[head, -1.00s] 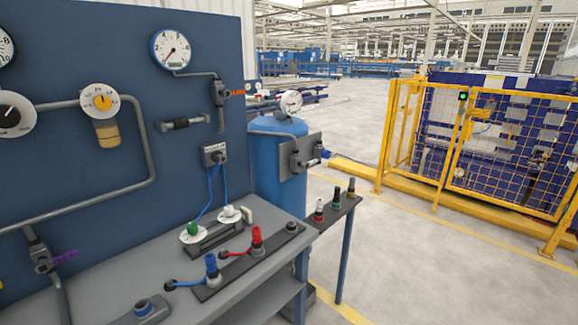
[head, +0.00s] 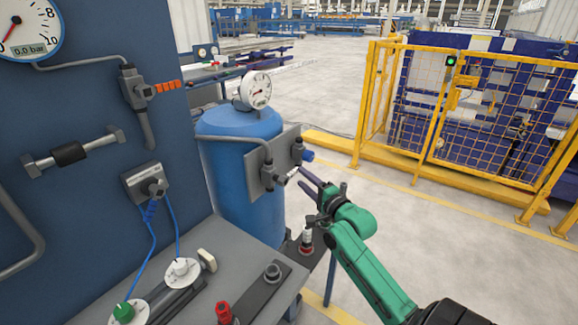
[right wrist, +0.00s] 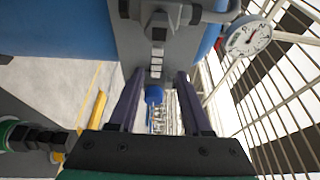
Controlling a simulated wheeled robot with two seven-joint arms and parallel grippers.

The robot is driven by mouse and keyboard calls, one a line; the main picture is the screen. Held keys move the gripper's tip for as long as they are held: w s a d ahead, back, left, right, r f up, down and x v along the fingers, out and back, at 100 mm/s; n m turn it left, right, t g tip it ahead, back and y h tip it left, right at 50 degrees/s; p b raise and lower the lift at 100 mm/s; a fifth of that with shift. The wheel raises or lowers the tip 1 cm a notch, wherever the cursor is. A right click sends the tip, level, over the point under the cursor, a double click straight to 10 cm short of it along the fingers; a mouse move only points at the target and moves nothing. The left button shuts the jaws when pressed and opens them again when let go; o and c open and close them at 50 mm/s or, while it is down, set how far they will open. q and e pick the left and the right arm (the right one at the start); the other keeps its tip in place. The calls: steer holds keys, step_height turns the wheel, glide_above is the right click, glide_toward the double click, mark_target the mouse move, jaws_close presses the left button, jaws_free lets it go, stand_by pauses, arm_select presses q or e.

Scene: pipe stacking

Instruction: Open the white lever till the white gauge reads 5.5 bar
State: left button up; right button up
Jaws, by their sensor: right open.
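The white gauge (head: 256,90) stands on top of the blue tank at the middle of the head view. It also shows at the upper right of the right wrist view (right wrist: 247,38); its reading is too small to tell. The short white lever (head: 292,173) is on a valve on the grey plate at the tank's right side. In the right wrist view the pale lever (right wrist: 157,48) lies ahead, between the lines of my fingers. My right gripper (head: 304,178) is open and empty, its fingertips close to the lever; contact cannot be told. My left gripper is out of view.
A blue-handled valve (head: 308,155) sits just right of the lever, on the same grey plate (head: 266,178). The blue tank (head: 240,150) and pipe are to the left. A workbench (head: 215,245) with knobs is in front. A yellow fence (head: 440,120) stands to the right.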

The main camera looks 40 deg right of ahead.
mark_target(295, 174)
steer(key=w, duration=0.7)
steer(key=shift+w+d+f, duration=0.25)
steer(key=shift+w+f, duration=0.05)
steer(key=shift+w+d+r, duration=0.1)
steer(key=shift+w, duration=0.5)
steer(key=c, duration=0.7)
jaws_close()
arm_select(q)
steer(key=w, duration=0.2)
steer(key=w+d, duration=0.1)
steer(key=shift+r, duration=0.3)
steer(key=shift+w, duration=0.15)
